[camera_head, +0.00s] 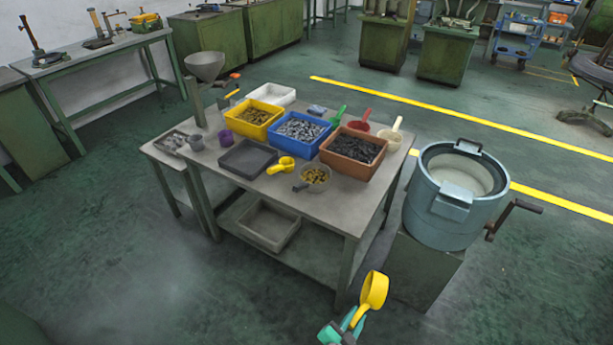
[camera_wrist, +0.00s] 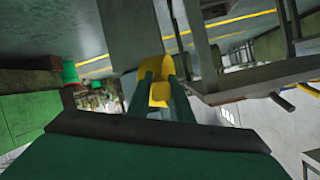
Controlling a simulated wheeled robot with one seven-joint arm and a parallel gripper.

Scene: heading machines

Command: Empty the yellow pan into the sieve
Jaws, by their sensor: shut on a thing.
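My gripper (camera_head: 350,320) is shut on the handle of a yellow pan (camera_head: 374,290), low in front of the table. The pan is tipped on its side, and I see no contents in it. In the wrist view the yellow pan (camera_wrist: 160,92) sits between the two green fingers. A round grey sieve (camera_head: 315,176) with a handle stands near the table's front edge, with brass-coloured pieces in it. My gripper is well apart from the sieve. Another small yellow scoop (camera_head: 283,165) lies on the table left of the sieve.
The table (camera_head: 255,190) also bears a yellow bin (camera_head: 253,131), a blue bin (camera_head: 299,149), a brown bin (camera_head: 352,174) and a dark tray (camera_head: 247,160). A blue-grey drum (camera_head: 440,218) with a side crank stands right of the table. Floor in front is clear.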

